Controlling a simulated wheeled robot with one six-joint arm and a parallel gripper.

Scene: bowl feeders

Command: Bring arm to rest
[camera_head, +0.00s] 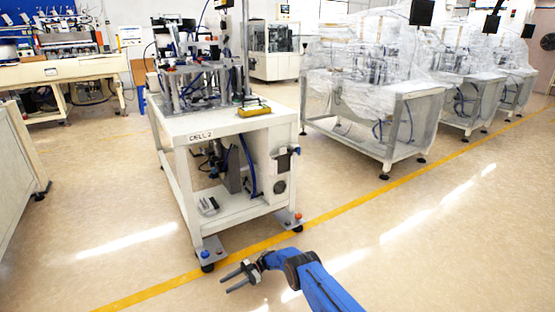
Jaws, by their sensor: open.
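My gripper (236,277) is in the lower middle of the head view, at the end of my blue arm (318,287). Its two dark fingers are apart and point left, with nothing between them. In the picture it lies over bare floor, just below the yellow floor line and in front of the white machine table marked CELL 2 (208,136). It shows apart from the table's feet. The arm reaches in from the bottom edge, right of centre.
A yellow object (254,107) lies on the CELL 2 table's right corner. Machines wrapped in clear plastic (370,75) stand at the right. A workbench (62,70) is at the back left, and a pale cabinet (14,150) at the left edge. Open floor (440,240) lies at the right front.

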